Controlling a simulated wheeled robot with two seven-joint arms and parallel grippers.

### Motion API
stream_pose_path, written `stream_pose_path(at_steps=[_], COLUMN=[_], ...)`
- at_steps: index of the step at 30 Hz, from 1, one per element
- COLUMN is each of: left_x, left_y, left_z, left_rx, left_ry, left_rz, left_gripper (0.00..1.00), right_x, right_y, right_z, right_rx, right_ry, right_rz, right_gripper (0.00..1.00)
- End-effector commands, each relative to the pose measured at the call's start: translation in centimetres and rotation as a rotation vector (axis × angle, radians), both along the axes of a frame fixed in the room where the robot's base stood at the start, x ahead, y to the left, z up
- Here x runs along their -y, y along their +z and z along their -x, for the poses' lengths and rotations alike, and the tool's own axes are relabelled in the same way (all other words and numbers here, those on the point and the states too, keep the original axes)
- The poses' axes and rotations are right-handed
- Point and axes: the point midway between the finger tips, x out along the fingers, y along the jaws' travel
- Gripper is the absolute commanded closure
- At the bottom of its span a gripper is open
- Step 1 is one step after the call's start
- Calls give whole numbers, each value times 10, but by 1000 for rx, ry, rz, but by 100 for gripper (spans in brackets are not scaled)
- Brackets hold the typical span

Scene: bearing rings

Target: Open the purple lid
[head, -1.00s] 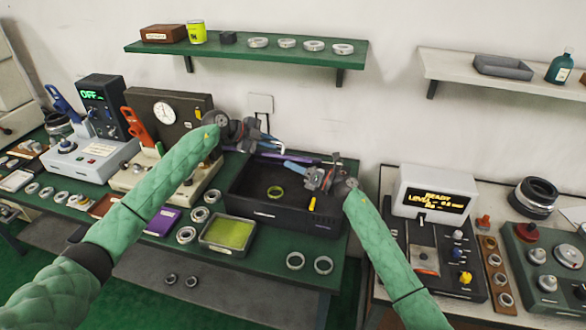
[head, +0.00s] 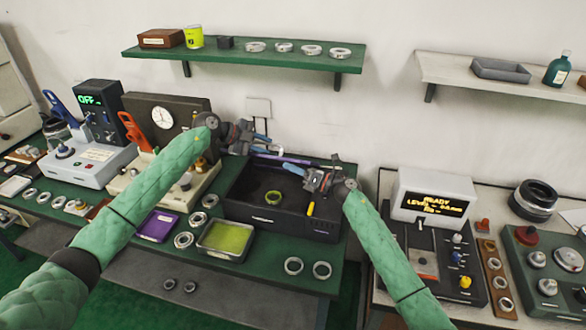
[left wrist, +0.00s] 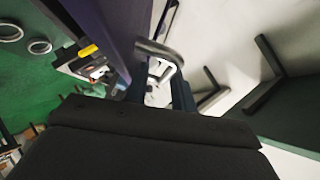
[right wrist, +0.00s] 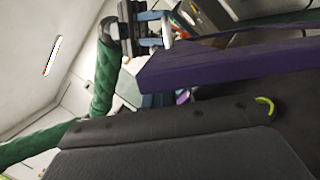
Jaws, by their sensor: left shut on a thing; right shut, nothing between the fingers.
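The purple lid (head: 288,159) shows almost edge-on as a thin strip along the back of the black box (head: 262,216); it stands raised and the box is open. In the left wrist view the lid is a tall dark purple panel (left wrist: 95,35). My left gripper (head: 264,142) is above the lid, shut on a grey metal loop handle (left wrist: 165,50) beside that panel. My right gripper (head: 294,169) is shut and empty over the box, in front of the lid. The right wrist view shows the lid's broad purple face (right wrist: 225,65) close by; contact there is unclear.
A yellow-green ring (head: 274,198) lies inside the box. A tray with green contents (head: 225,255) and several metal rings sit in front. A green shelf (head: 250,52) hangs above.

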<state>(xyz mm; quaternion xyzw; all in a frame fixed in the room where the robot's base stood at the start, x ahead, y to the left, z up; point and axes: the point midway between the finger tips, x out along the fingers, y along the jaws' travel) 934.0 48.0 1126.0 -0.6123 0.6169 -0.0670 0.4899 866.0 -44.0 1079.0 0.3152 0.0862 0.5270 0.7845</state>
Motion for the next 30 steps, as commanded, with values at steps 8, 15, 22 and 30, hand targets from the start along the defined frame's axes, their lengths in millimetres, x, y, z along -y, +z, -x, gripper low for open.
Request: stream_pose_path(at_steps=[8, 15, 22, 30], left_x=[-54, -75, -83, -118], left_y=[25, 44, 44, 19], left_z=[11, 17, 17, 9], left_rx=[-5, -1, 12, 102], left_ry=[7, 6, 7, 52], left_rz=[-11, -4, 27, 200], left_gripper=[80, 80, 80, 80], right_x=[7, 5, 4, 4], right_y=[9, 5, 3, 2], right_z=[-5, -3, -3, -2], right_rx=[8, 4, 3, 1], right_ry=[-14, -9, -7, -6], right_rz=[-5, -3, -1, -1], right_gripper=[100, 100, 100, 100])
